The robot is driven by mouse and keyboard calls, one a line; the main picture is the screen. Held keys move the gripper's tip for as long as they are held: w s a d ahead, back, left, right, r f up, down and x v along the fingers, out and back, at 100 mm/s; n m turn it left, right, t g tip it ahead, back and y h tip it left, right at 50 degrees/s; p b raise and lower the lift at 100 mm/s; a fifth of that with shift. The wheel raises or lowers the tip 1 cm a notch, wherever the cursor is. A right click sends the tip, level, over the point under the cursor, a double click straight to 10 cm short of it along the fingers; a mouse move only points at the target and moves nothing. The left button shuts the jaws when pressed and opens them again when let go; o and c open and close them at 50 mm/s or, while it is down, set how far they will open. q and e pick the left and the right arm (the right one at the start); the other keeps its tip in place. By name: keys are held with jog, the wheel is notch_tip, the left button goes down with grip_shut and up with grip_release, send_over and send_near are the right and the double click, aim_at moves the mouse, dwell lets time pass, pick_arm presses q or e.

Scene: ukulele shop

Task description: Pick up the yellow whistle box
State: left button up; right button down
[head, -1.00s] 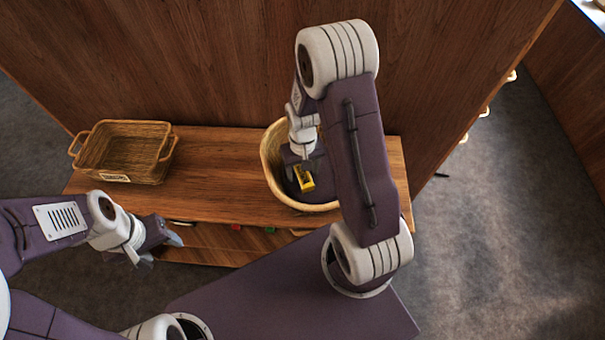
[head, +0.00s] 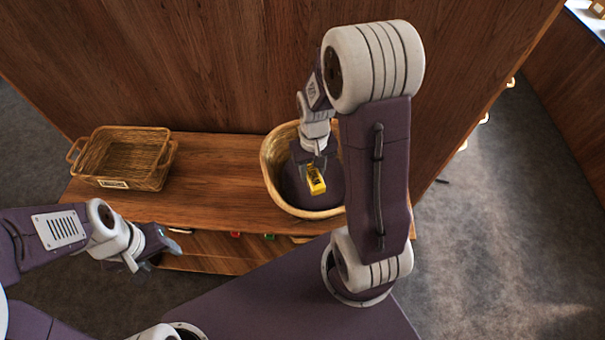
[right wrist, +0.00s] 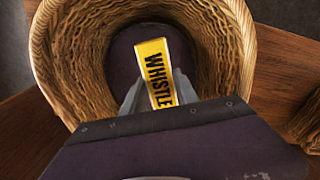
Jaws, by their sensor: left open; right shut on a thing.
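The yellow whistle box (head: 316,179) is held over the round wicker basket (head: 268,165) on the wooden bench. In the right wrist view the box (right wrist: 153,68) shows black "WHISTLE" lettering and stands out between the two fingers, with the dark basket bottom behind it. My right gripper (head: 314,168) is shut on the box; it also shows in the right wrist view (right wrist: 156,92). How high the box is above the basket bottom is hard to tell. My left gripper (head: 156,258) is open and empty, in front of the bench at the left.
A rectangular wicker basket (head: 107,183) with handles stands at the left end of the wooden bench (head: 220,180). The bench top between the baskets is clear. A wooden panel (head: 190,60) rises behind. Small red and green items sit on the shelf below.

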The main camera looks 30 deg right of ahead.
jog(key=s+d+r, duration=0.4)
jog(key=s+r, duration=0.1)
jog(key=s, duration=0.2)
jog(key=shift+s+d, duration=0.15)
jog(key=shift+d, duration=0.2)
